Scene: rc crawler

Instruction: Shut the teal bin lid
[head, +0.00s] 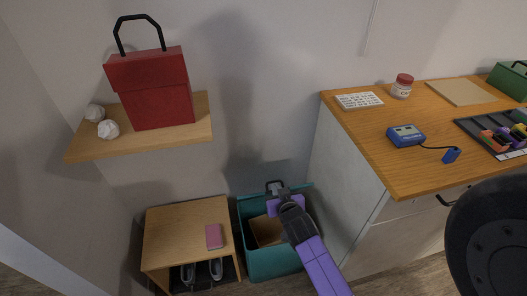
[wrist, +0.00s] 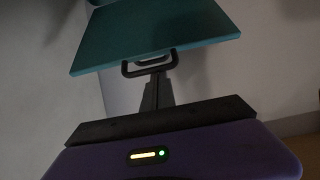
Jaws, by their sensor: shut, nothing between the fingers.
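The teal bin (head: 272,262) stands open on the floor between the low wooden stand and the desk cabinet, with a brown box-like item inside. In the wrist view its teal lid (wrist: 160,35) shows as a raised flat panel with a dark loop handle (wrist: 150,62) at its near edge. In the head view most of the lid is hidden or seen edge-on. My gripper (wrist: 157,88) is shut and empty, with its fingertips close to the handle; I cannot tell if they touch. In the head view my gripper (head: 277,189) is over the back part of the bin.
A wooden stand (head: 175,225) with a pink item (head: 214,236) on top and shoes below is left of the bin. A shelf (head: 85,148) with a red box (head: 155,95) is above. The desk cabinet (head: 335,165) closes off the right side.

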